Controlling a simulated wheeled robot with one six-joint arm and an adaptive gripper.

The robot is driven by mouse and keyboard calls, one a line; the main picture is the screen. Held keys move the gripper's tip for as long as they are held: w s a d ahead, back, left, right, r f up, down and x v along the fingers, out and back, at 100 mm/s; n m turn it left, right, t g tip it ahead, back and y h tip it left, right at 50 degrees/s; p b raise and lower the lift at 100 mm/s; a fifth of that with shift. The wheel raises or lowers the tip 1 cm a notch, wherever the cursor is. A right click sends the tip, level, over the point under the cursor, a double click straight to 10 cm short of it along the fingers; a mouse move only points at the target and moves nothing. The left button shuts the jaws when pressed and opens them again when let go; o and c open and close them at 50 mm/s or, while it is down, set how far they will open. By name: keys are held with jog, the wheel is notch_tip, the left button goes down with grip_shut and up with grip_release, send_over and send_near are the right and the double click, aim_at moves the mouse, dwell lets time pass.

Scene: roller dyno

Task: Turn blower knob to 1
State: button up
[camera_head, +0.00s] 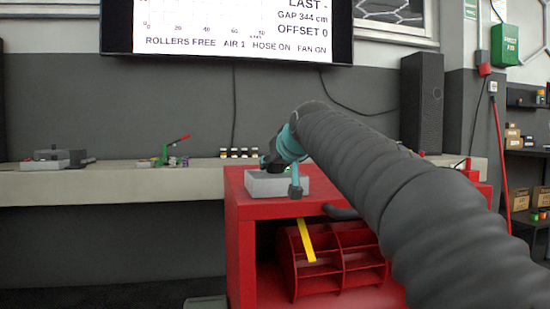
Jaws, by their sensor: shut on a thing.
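A light grey box (262,187) sits on top of the red cabinet (238,215). My gripper (272,162) is at the top of this box, at the end of my dark ribbed arm coming in from the lower right. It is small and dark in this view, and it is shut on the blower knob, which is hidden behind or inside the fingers. The knob's pointer and markings cannot be made out. The wall screen (240,25) reads "ROLLERS FREE AIR 1 HOSE ON FAN ON".
A red finned unit (350,262) with a yellow strip (306,240) sits inside the cabinet. A long grey bench (110,187) behind carries small tools and several small jars. A tall black speaker (421,102) stands at the right. Shelves (527,152) stand at the far right.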

jog(key=shift+f, duration=0.15)
jog(key=o, duration=1.2)
jog(key=shift+c, duration=0.2)
jog(key=shift+s, duration=0.1)
jog(key=v, duration=1.2)
